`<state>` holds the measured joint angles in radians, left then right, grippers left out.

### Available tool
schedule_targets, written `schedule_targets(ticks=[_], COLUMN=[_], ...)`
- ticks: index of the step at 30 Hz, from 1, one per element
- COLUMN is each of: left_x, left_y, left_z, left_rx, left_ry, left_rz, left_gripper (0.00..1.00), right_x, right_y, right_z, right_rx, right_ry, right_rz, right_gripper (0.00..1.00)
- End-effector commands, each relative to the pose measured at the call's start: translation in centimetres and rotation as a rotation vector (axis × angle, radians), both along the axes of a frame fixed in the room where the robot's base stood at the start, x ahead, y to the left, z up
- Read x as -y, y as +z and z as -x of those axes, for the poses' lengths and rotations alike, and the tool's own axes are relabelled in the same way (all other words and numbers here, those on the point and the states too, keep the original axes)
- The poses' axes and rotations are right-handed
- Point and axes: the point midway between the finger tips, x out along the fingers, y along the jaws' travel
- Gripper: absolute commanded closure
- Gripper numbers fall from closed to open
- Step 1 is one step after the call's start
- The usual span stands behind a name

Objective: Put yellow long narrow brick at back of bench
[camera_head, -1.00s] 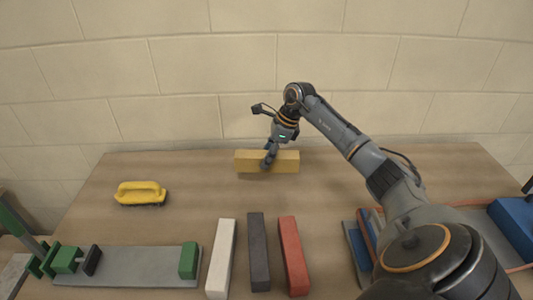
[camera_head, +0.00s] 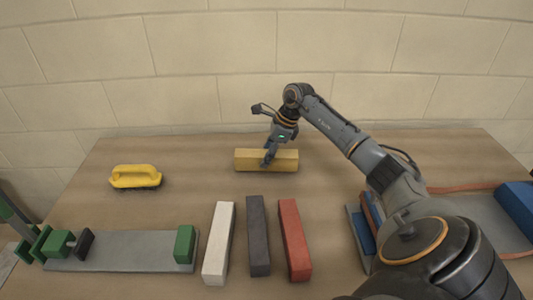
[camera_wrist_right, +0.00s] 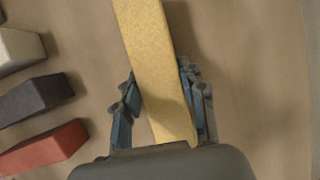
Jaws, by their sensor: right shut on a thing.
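The yellow long narrow brick (camera_head: 248,160) lies lengthwise left to right near the back of the wooden bench (camera_head: 190,207), a short way in front of the wall. My right gripper (camera_head: 268,158) reaches down over the middle of the brick. In the right wrist view the brick (camera_wrist_right: 152,60) runs between the fingers of my right gripper (camera_wrist_right: 160,103), which are shut on its two long sides. I cannot tell whether its underside touches the bench. My left gripper is not in view.
White (camera_head: 219,243), dark grey (camera_head: 258,236) and red (camera_head: 294,240) bricks lie side by side at the front. A yellow-handled brush (camera_head: 136,176) is at the left. A grey plate with green blocks (camera_head: 130,250) is front left. Blue items (camera_head: 516,208) lie at the right.

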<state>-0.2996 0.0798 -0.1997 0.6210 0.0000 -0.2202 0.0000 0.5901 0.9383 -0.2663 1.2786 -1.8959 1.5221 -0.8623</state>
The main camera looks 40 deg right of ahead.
Motion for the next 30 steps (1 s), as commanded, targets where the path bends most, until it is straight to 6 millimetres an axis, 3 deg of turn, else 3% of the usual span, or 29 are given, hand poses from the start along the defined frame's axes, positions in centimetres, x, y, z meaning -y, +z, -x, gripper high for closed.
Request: schedule_targets(ticks=[17,18,21,30], left_x=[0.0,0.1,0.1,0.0], left_y=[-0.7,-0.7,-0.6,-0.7], left_z=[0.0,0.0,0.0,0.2], left_rx=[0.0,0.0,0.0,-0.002], left_ry=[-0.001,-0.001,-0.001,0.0], left_rz=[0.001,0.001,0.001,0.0], left_gripper=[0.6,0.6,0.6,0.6], right_x=[0.0,0.0,0.0,0.0], right_y=[-0.7,-0.6,-0.6,-1.0], right_z=[-0.1,-0.1,-0.1,0.1], right_rx=[0.006,0.006,0.006,-0.004], right_ry=[-0.001,-0.001,-0.001,0.0], right_rz=[0.0,0.0,0.0,0.0], right_gripper=[1.0,0.55,0.35,0.33])
